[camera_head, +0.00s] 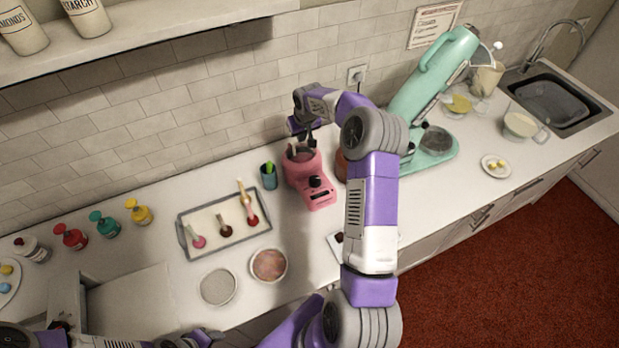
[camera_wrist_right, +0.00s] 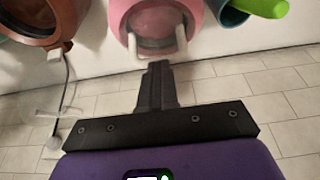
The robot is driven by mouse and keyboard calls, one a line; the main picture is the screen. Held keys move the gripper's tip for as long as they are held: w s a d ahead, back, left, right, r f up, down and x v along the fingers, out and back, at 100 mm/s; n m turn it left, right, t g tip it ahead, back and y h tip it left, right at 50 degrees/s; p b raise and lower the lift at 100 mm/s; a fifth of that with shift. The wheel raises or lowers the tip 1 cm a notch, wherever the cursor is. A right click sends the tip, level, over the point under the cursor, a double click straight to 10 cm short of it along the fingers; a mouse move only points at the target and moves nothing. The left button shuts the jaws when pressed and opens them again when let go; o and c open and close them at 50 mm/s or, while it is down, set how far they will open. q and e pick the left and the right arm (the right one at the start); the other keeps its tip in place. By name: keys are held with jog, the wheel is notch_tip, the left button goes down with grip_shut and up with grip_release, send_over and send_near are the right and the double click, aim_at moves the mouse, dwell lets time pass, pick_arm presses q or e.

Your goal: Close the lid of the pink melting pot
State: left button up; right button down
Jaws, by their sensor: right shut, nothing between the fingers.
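The pink melting pot (camera_head: 318,194) stands on the counter near the wall, its dial facing front. In the right wrist view the pot (camera_wrist_right: 114,14) is cut off at the top edge; a round glassy surface (camera_wrist_right: 155,22) shows inside its pink rim, with a pale bracket at the near side. I cannot tell the lid's angle. My right gripper (camera_head: 308,142) is just above and behind the pot's top; in the wrist view its fingers (camera_wrist_right: 157,70) are together and empty, their tips close to the bracket. My left gripper (camera_head: 203,337) is at the bottom edge, its fingers unclear.
A dark cup with a green item (camera_head: 269,178) stands left of the pot. A brown pot (camera_head: 341,166) is close on the right, partly behind my arm. A mint mixer (camera_head: 425,80) stands further right. A tray (camera_head: 187,241) with spoons and two round dishes lie front left.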

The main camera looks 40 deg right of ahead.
jog(key=shift+w+f, duration=0.25)
jog(key=shift+f, duration=0.25)
jog(key=shift+w+d+r+p, duration=0.15)
jog(key=shift+r+p, duration=0.25)
jog(key=shift+r, duration=0.55)
jog(key=shift+r+p, duration=1.15)
jog(key=shift+r, duration=0.9)
